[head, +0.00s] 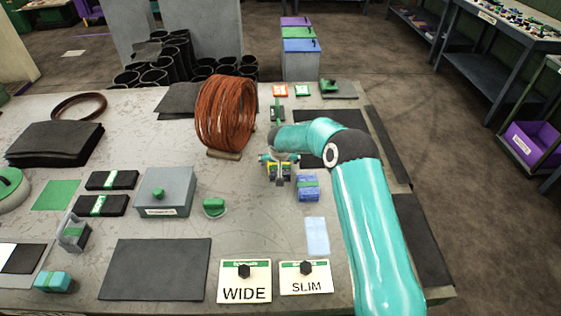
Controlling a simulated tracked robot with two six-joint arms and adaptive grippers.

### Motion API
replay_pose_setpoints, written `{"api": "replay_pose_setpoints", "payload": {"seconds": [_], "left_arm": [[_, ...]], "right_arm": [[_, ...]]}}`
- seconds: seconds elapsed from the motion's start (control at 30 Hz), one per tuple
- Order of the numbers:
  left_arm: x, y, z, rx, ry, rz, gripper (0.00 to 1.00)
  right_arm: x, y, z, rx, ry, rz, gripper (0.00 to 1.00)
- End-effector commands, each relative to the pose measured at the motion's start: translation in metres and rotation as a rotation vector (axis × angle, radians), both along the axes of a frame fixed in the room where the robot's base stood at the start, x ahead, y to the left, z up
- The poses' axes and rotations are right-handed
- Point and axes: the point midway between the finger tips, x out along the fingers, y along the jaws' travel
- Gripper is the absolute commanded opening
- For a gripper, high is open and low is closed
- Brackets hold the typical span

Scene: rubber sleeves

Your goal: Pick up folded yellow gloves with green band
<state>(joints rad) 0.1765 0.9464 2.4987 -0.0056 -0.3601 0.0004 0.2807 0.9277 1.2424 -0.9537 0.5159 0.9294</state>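My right arm comes in from the right, and its gripper (278,181) points down over the table, right of the orange coil. Small patches of the yellow gloves (287,169) with a bit of green show around the gripper's fingers, which hide most of them. The fingers are at the gloves, but I cannot tell whether they are closed on them or only around them, or whether the gloves are lifted. My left gripper is not in view.
A blue folded bundle (308,188) lies just right of the gripper. An orange coil (226,112) stands upright behind left. A grey box (165,191) with a green knob, a dark mat (155,269) and WIDE (244,281) and SLIM (305,278) signs are nearer.

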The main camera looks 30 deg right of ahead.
Motion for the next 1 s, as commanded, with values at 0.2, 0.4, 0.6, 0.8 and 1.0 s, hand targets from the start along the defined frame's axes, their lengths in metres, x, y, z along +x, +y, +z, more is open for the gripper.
{"api": "replay_pose_setpoints", "payload": {"seconds": [0.2,0.4,0.6,0.8,1.0], "left_arm": [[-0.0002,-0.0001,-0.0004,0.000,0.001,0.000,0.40],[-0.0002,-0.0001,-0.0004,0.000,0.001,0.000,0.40],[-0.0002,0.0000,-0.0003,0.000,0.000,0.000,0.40],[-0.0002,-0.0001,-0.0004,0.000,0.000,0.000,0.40],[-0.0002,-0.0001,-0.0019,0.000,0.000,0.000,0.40]], "right_arm": [[0.0005,-0.0003,-0.0005,-0.001,-0.001,0.000,0.98],[0.0004,-0.0002,-0.0003,-0.001,-0.001,0.000,0.65],[0.0004,-0.0006,0.0001,-0.001,-0.002,0.000,0.37],[0.0002,-0.0008,0.0005,-0.001,-0.002,-0.001,0.37],[0.0007,-0.0011,0.0078,-0.002,-0.004,-0.001,0.37]]}}
